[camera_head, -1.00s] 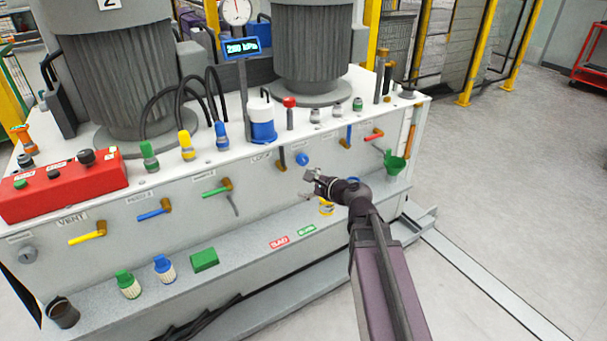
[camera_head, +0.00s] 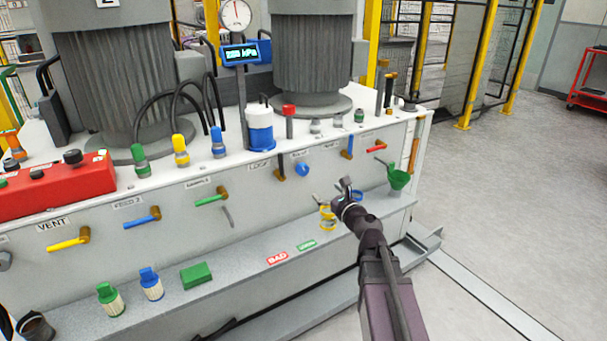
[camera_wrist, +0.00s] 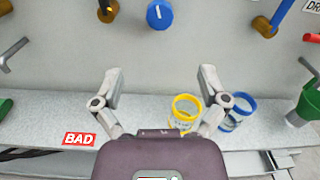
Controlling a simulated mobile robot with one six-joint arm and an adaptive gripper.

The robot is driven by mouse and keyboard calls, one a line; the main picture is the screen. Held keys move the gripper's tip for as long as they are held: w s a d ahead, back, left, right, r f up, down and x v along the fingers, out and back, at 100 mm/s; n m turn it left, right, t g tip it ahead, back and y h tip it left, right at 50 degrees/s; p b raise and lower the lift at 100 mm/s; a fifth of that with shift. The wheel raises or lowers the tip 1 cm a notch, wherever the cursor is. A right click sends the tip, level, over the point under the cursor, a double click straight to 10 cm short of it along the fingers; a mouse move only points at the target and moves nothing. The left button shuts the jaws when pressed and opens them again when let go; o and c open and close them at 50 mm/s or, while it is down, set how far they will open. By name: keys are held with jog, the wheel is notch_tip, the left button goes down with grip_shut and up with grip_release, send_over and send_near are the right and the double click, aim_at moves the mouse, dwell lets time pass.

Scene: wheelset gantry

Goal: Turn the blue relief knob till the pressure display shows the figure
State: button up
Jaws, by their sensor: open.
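The blue relief knob (camera_head: 302,170) sits on the front panel of the bench, under a small label. In the wrist view the knob (camera_wrist: 159,15) is at the top centre, with a pale mark on its face. My gripper (camera_head: 334,190) is just below and right of the knob in the head view. In the wrist view my gripper (camera_wrist: 160,76) is open and empty, its fingers spread below the knob and apart from it. The pressure display (camera_head: 240,53) is lit on a post below a dial gauge (camera_head: 235,15); its figure is too blurred to read surely.
A yellow ring-shaped cup (camera_wrist: 185,112) and a blue one (camera_wrist: 238,110) stand on the ledge below my fingers. A green funnel (camera_head: 398,178) is to the right. Lever handles, such as the blue one (camera_head: 347,146), stick out beside the knob. A BAD label (camera_head: 277,258) marks the ledge.

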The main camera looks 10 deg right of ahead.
aim_at(304, 172)
jog(key=shift+w, duration=0.1)
jog(key=x, duration=1.3)
jog(key=shift+w+a, duration=0.15)
jog(key=shift+w, duration=0.15)
jog(key=c, duration=1.1)
